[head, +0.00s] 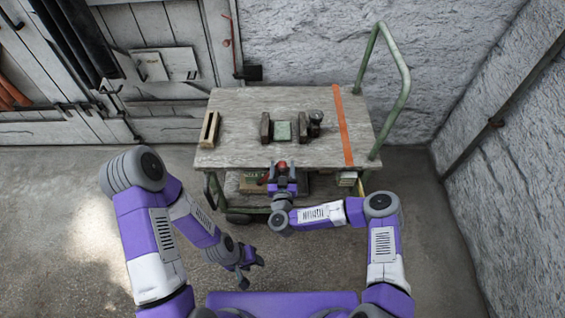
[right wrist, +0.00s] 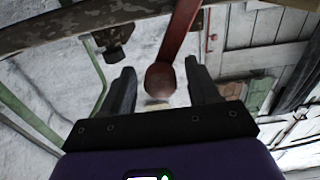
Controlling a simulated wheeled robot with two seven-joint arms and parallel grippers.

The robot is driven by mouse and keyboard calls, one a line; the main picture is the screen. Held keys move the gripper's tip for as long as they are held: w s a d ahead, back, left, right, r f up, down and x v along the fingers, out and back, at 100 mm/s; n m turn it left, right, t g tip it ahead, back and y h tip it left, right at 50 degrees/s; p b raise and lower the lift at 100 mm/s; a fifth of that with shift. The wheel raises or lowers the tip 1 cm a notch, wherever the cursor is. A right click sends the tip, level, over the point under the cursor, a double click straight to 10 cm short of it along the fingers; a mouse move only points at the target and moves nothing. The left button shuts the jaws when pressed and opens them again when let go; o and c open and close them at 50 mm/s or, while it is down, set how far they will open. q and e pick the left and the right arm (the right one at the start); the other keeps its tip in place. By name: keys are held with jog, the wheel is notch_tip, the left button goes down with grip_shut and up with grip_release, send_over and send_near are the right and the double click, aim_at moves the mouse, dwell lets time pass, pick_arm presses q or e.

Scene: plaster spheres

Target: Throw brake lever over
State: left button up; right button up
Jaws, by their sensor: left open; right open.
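The brake lever is a red bar (right wrist: 181,32) ending in a round red knob (right wrist: 160,82) in the right wrist view. In the head view the knob (head: 282,164) shows at the front edge of the cart (head: 232,156). My right gripper (head: 283,172) is at the cart's front edge, right at the knob. In the right wrist view its two dark fingers (right wrist: 162,76) stand open on either side of the knob, with gaps visible. My left gripper (head: 250,270) is open and empty, low over the floor in front of the cart. The lever's pivot is hidden.
The cart top carries a wooden piece (head: 209,129) at left and dark blocks around a green piece (head: 283,131). An orange strap (head: 343,125) crosses its right side. A green handle (head: 404,75) rises at right. Boxes (head: 253,183) sit on the lower shelf. The floor at left is clear.

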jog(key=shift+w+b, duration=0.3)
jog(key=shift+w, duration=1.05)
grip_shut()
